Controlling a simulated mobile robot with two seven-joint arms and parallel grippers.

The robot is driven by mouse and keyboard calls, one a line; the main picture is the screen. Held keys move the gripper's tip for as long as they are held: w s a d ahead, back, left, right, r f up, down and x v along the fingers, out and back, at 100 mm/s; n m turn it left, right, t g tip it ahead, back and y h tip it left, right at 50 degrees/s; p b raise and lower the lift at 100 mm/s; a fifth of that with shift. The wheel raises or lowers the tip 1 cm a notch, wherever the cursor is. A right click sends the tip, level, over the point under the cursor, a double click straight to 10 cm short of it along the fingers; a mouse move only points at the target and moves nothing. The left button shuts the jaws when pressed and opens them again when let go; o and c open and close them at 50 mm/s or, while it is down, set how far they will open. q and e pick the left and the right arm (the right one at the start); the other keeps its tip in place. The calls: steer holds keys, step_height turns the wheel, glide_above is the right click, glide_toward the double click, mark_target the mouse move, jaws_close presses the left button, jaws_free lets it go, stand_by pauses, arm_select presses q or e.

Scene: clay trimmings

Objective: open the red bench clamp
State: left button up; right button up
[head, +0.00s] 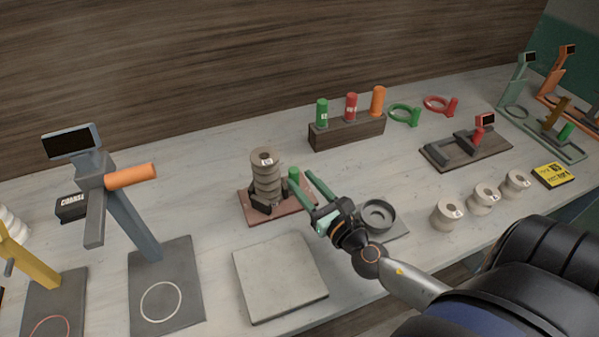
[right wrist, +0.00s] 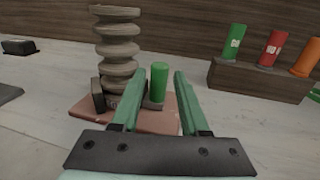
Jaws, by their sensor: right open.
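A reddish base plate (head: 287,206) on the bench carries a clamp with dark jaws (head: 262,207) and an upright green handle (head: 293,174). The jaws sit at the foot of a ribbed grey-brown clay column (head: 266,178). The right wrist view also shows the red plate (right wrist: 90,112), the column (right wrist: 117,50) and the green handle (right wrist: 159,82). My right gripper (head: 300,180) is open, with green fingers. In the right wrist view the handle appears between its fingertips (right wrist: 160,78); I cannot tell whether they touch it. My left gripper is not in view.
A grey slab (head: 280,277) lies in front of the red plate, and a round grey dish (head: 378,215) is to its right. A wooden rack (head: 347,133) with coloured cylinders stands behind. Another clamp board with a red handle (head: 478,136) and several clay spools (head: 448,212) are further right.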

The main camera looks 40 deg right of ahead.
steer(key=shift+w, duration=1.05)
jaws_close()
steer(key=shift+d, duration=0.15)
stand_by(0.6)
